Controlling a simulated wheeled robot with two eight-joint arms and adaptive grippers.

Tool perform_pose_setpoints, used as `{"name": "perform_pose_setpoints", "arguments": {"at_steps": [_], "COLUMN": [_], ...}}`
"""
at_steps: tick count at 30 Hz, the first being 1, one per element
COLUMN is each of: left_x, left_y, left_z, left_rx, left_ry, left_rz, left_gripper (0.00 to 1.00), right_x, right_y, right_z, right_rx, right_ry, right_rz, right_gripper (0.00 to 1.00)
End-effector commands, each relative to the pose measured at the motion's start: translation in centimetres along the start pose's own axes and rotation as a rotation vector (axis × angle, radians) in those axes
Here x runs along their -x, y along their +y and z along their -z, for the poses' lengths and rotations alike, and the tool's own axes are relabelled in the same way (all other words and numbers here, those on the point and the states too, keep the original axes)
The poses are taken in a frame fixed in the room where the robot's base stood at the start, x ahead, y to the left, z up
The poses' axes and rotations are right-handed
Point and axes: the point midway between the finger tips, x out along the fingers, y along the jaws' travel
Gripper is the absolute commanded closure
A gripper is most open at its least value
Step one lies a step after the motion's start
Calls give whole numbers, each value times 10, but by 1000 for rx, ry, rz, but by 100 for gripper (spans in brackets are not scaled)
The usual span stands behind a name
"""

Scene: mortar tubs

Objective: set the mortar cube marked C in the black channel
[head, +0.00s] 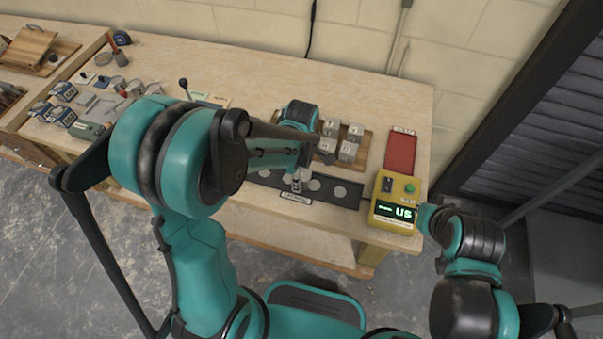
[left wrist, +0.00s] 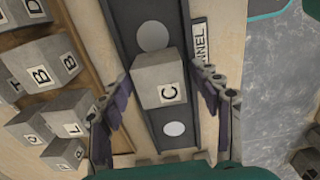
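The mortar cube marked C (left wrist: 160,80) is grey with a white label. In the left wrist view it sits over the black channel (left wrist: 147,16), between two pale discs. My left gripper (left wrist: 160,82) is open around it, one finger on each side, with small gaps showing. Whether the cube rests on the channel floor is hard to tell. In the head view the channel (head: 262,180) runs along the table's front, and my left gripper (head: 298,180) is over it, partly hidden by my arm. My right arm's end (head: 430,217) is beside the yellow box; its fingers cannot be made out.
Other lettered cubes (head: 348,151) stand on a wooden board behind the channel. A yellow box (head: 396,205) with a green button and lit display stands at the right, with a red plate (head: 400,153) behind it. Tools and tubs lie on the left of the table.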

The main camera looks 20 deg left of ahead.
Motion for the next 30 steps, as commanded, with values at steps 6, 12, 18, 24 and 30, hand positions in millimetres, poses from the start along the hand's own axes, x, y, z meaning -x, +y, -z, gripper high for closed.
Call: {"name": "perform_pose_setpoints", "arguments": {"at_steps": [6,12,18,24,30], "left_x": [2,28,74,109,126], "left_y": [0,0,0,0,-3], "left_z": [0,0,0,0,1], "left_rx": [0,0,0,0,-26], "left_ry": [0,0,0,0,-1], "left_rz": [0,0,0,0,-10], "left_gripper": [37,37,37,37,37], "right_x": [1,11,24,32,34], "right_y": [0,0,0,0,0], "right_z": [1,8,17,23,24], "right_rx": [0,0,0,0,0], "right_ry": [0,0,0,0,0], "right_rz": [0,0,0,0,0], "right_gripper": [100,100,100,100,100]}}
